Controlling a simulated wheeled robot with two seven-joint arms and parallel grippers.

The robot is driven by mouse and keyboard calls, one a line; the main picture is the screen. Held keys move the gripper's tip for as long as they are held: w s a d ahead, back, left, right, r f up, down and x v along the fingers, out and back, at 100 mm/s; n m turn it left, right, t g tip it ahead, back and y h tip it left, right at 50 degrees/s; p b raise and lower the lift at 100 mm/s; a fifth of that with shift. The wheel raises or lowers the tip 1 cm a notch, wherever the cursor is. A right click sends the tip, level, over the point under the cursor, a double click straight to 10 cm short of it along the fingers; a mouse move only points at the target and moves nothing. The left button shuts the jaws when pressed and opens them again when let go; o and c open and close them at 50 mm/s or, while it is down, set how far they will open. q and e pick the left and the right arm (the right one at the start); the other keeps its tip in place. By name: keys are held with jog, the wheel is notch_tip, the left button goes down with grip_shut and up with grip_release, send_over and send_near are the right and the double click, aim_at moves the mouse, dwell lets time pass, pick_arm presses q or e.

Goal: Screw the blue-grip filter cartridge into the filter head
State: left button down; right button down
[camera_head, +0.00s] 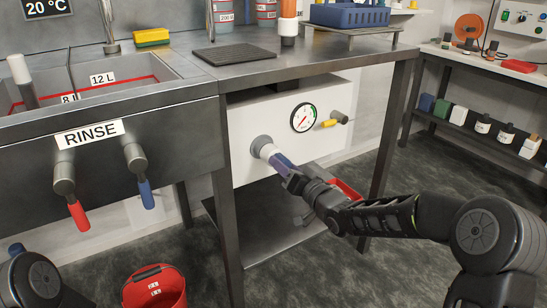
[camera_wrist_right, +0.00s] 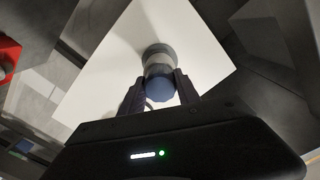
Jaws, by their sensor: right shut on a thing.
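The filter head (camera_head: 259,143) is a grey round socket on the front of a white panel under the bench. The filter cartridge (camera_head: 281,161) has a pale end at the head's mouth and a blue grip toward me. In the wrist view the blue grip (camera_wrist_right: 160,91) lies between my fingers, in line with the grey head (camera_wrist_right: 157,52) behind it. My right gripper (camera_head: 291,174) is shut on the blue grip. How deep the pale end sits in the head cannot be told. My left gripper is out of view; only part of that arm shows at the lower left.
A pressure gauge (camera_head: 305,117) and a yellow-handled valve (camera_head: 334,121) sit right of the head on the white panel (camera_head: 243,110). A red tray (camera_head: 346,188) is partly hidden behind my right gripper. A red bucket (camera_head: 155,290) stands on the floor, below the sink's red and blue taps.

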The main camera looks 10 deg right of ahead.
jog(key=m+p, duration=0.3)
jog(key=m, duration=0.3)
jog(key=m+p, duration=0.4)
jog(key=m, duration=0.2)
jog(key=shift+d+r, duration=0.1)
jog(key=shift+r, duration=0.1)
jog(key=c, duration=1.3)
grip_release()
jog(key=shift+f+m, duration=0.2)
jog(key=shift+m, duration=0.4)
jog(key=o, duration=0.5)
jog(key=shift+o, duration=0.2)
jog(key=p+v, duration=0.2)
jog(key=v, duration=0.5)
jog(key=shift+s, duration=0.35)
